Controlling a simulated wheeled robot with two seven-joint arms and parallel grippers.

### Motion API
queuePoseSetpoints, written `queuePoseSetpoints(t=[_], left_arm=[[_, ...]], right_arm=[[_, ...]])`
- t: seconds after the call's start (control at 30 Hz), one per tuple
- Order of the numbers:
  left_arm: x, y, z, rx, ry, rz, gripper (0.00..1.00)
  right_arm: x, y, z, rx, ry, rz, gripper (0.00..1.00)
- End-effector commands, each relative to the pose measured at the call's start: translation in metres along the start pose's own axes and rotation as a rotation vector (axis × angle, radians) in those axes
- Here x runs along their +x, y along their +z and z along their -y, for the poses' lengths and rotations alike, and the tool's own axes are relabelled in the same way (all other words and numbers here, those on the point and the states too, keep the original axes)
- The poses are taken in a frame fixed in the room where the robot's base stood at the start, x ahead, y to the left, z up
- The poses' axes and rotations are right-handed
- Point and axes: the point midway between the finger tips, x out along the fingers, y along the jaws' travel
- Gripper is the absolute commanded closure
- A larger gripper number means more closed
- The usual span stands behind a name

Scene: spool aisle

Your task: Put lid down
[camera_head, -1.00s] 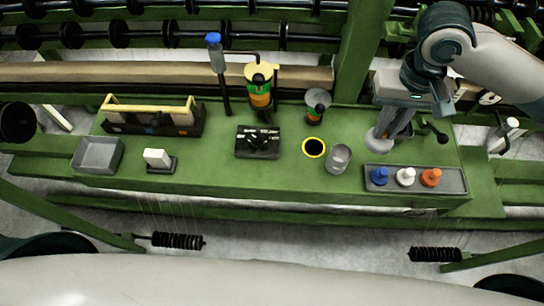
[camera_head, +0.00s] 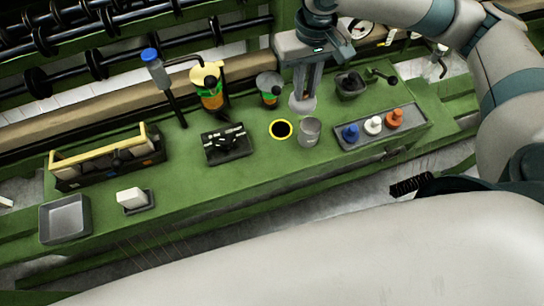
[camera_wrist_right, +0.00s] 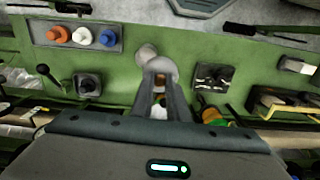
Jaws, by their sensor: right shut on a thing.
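My right gripper (camera_head: 304,98) points down over the green bench and is shut on a pale grey lid (camera_head: 302,105). In the head view the lid appears just behind the metal cup (camera_head: 309,131) and right of the yellow-ringed hole (camera_head: 281,129). In the right wrist view the lid (camera_wrist_right: 160,69) shows at the fingertips (camera_wrist_right: 160,84), overlapping the cup (camera_wrist_right: 146,50). I cannot tell how high the lid is above the bench. My left gripper is not in view.
A tray (camera_head: 420,126) with blue, white and orange pieces lies at the right. A black block (camera_head: 226,145), an orange-green bottle (camera_head: 211,96) and a blue-topped post (camera_head: 155,66) stand left. An empty grey bin (camera_head: 65,218) is at far left. The bench's front strip is clear.

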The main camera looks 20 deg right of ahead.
Motion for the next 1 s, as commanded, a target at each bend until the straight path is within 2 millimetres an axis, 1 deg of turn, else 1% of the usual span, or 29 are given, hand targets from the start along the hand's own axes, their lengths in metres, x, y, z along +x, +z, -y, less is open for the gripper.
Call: queuePoseSetpoints(t=[0.17,0.37,0.57,0.73,1.0], left_arm=[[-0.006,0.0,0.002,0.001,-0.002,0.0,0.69],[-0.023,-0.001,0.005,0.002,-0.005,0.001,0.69],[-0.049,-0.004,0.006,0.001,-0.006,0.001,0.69],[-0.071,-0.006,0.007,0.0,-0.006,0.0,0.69],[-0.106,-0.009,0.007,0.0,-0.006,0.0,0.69]], right_arm=[[0.0,-0.001,0.001,-0.043,0.0,0.002,1.0],[0.005,-0.004,0.001,-0.207,0.002,0.003,1.0],[0.018,-0.008,0.0,-0.486,0.003,0.004,1.0],[0.033,-0.008,-0.004,-0.759,0.005,0.004,1.0],[0.057,-0.004,-0.014,-1.199,0.007,0.001,1.0]])
